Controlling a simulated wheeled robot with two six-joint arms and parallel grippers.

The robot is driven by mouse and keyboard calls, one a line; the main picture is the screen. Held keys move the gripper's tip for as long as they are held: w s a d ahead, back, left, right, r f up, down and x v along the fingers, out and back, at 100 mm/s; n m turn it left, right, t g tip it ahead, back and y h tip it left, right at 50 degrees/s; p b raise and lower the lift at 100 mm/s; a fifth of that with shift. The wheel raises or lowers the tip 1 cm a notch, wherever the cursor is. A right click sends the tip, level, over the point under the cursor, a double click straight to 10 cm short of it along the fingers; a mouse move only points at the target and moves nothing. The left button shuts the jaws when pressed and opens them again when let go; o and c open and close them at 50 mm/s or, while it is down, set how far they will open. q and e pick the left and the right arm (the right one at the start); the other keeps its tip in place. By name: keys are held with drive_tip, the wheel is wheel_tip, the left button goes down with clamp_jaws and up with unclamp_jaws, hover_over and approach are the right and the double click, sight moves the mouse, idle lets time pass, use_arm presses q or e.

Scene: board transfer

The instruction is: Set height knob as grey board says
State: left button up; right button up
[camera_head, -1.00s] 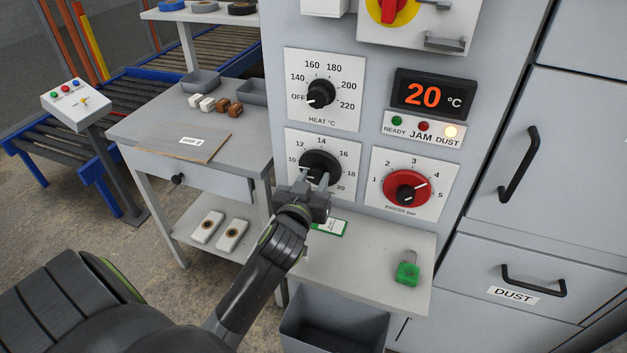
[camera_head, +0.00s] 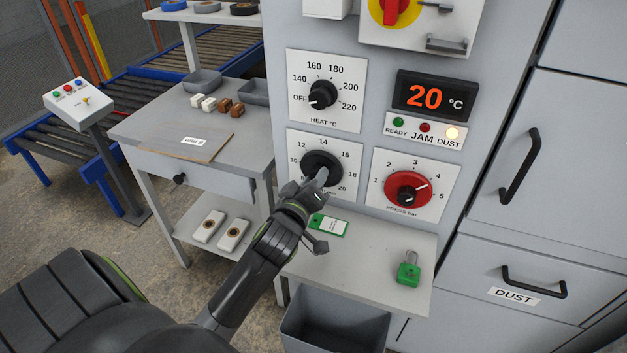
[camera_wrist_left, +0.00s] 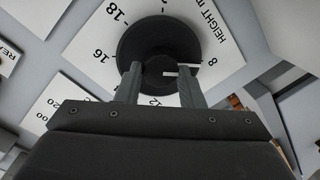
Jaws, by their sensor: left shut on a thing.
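The height knob (camera_head: 321,167) is black and round on a white dial plate (camera_head: 347,146), below the heat dial. In the left wrist view the knob (camera_wrist_left: 143,42) has a white mark pointing right, near the 8. My left gripper (camera_head: 322,176) is shut on the knob's middle grip, with one finger on each side of it in the wrist view (camera_wrist_left: 159,78). The fingers and wrist hide the dial's lower part in the head view. A grey-brown board (camera_head: 160,142) lies on the left bench; its small white label (camera_head: 193,141) is too small to read.
The red press knob (camera_head: 407,189) is close to the right of my gripper. Below are a shelf (camera_head: 365,255) with a green tag (camera_head: 328,225) and green padlock (camera_head: 408,270), and a grey bin (camera_head: 335,325). A display (camera_head: 432,95) reads 20 °C.

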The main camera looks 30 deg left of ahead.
use_arm(q)
drive_tip(key=shift+f, duration=0.2)
idle(0.3)
drive_tip(key=o, duration=1)
drive_tip(key=shift+r, duration=0.15)
drive_tip(key=shift+v, duration=8.7)
